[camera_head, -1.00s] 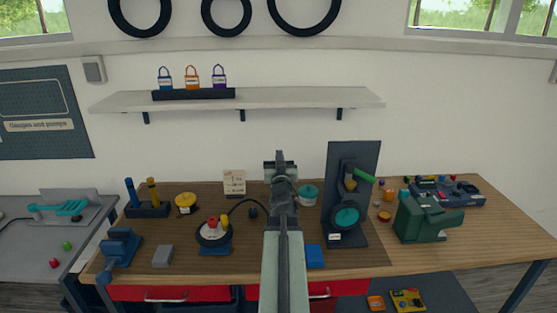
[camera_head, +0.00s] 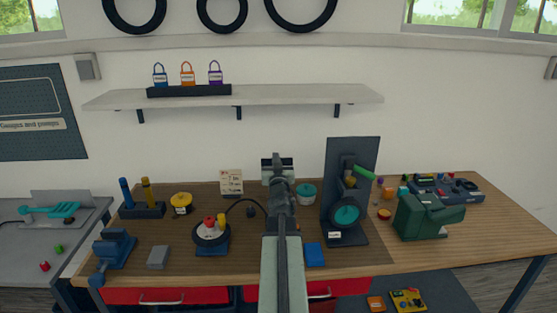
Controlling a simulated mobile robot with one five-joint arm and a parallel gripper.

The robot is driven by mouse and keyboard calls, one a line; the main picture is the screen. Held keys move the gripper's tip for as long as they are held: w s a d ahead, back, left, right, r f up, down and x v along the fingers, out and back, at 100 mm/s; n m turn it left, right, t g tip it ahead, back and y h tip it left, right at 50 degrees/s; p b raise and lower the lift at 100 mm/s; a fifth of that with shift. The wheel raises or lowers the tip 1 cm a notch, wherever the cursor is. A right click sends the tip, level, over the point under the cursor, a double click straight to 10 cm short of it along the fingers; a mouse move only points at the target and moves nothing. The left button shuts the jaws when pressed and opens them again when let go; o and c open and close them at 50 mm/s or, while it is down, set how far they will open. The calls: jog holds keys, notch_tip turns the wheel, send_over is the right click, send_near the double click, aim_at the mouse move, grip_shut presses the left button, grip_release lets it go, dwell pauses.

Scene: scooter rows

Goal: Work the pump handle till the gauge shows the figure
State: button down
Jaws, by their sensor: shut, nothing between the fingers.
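My gripper (camera_head: 280,160) is shut and empty. It stands upright in the middle of the view, seen from behind over the workbench (camera_head: 425,258). A small pale, dark-edged plate (camera_head: 268,163) shows just behind its tip; I cannot tell what it is or whether they touch. A round white-faced gauge (camera_head: 205,240) stands left of the arm, with a black hose running right and out of sight behind the arm. Its reading is too small to tell. A card with a figure (camera_head: 231,182) stands at the back; its text is not clear. The pump and its handle are not clearly seen, perhaps hidden by my arm.
A dark upright stand (camera_head: 340,160) with a green lever and teal disc is right of the arm. A green machine (camera_head: 420,216) stands further right. A blue vise (camera_head: 114,250), grey block (camera_head: 158,257) and yellow disc (camera_head: 181,199) are left. A shelf (camera_head: 300,96) hangs above.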

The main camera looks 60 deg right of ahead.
notch_tip(320, 180, down, 8)
jog(key=b, duration=0.7)
jog(key=shift+s, duration=0.15)
